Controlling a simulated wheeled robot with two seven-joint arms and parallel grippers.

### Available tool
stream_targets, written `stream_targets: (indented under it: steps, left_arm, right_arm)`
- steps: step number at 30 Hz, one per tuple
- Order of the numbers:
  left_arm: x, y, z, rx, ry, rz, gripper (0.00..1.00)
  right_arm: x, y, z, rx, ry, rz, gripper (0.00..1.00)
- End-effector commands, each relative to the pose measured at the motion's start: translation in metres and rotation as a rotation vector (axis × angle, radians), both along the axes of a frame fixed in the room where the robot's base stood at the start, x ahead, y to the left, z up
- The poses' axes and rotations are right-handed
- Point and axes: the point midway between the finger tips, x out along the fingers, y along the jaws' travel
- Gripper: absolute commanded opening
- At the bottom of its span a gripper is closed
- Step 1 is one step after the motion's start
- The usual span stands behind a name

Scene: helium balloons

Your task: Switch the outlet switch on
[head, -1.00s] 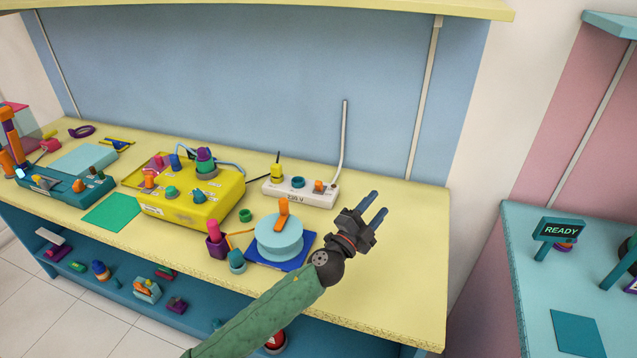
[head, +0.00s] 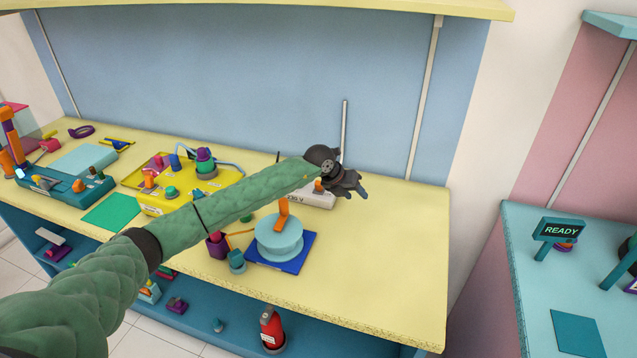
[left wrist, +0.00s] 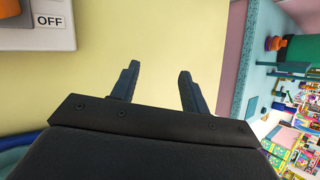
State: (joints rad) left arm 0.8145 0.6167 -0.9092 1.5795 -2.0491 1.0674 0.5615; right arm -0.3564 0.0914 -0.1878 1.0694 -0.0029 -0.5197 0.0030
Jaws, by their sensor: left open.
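The white outlet strip (head: 318,201) lies near the back of the yellow table, mostly hidden behind my left arm. The orange switch (head: 319,186) on its right end shows just beside my wrist. In the left wrist view a white casing with an OFF label (left wrist: 49,20) fills the top left corner; it looks like the strip's end. My left gripper (head: 358,192) is open and empty over the table, just right of the strip. The left wrist view shows its two fingers (left wrist: 158,78) apart, with bare table beyond. My right gripper is not in view.
A light blue spool (head: 279,240) on a blue mat stands in front of the strip. A yellow box (head: 160,203) with knobs is to the left. A pale upright cable (head: 345,130) rises behind my gripper. The table's right part is clear.

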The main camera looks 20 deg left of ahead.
Motion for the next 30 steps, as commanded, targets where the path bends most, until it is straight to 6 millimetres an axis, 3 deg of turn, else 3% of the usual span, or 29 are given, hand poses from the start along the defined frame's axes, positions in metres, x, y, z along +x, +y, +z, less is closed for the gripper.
stream_targets:
  steps: [1, 3, 6, 10, 17, 30]
  left_arm:
    - [0.013, 0.027, 0.005, 0.087, 0.004, 0.027, 0.45]
    - [0.026, 0.061, 0.009, 0.202, 0.017, 0.068, 0.45]
    - [0.039, 0.1, 0.018, 0.326, 0.034, 0.122, 0.45]
    - [0.047, 0.131, 0.026, 0.42, 0.047, 0.168, 0.45]
    - [0.053, 0.14, 0.022, 0.447, 0.053, 0.182, 0.45]
    - [0.073, 0.139, -0.027, 0.444, 0.054, 0.182, 0.45]
  right_arm:
    - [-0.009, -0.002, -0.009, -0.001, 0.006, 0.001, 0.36]
    - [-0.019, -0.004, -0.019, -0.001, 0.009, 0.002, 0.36]
    - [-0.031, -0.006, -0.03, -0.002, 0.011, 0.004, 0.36]
    - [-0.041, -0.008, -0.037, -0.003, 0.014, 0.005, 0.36]
    - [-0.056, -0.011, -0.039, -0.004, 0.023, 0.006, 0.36]
    - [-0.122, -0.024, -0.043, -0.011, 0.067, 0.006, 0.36]
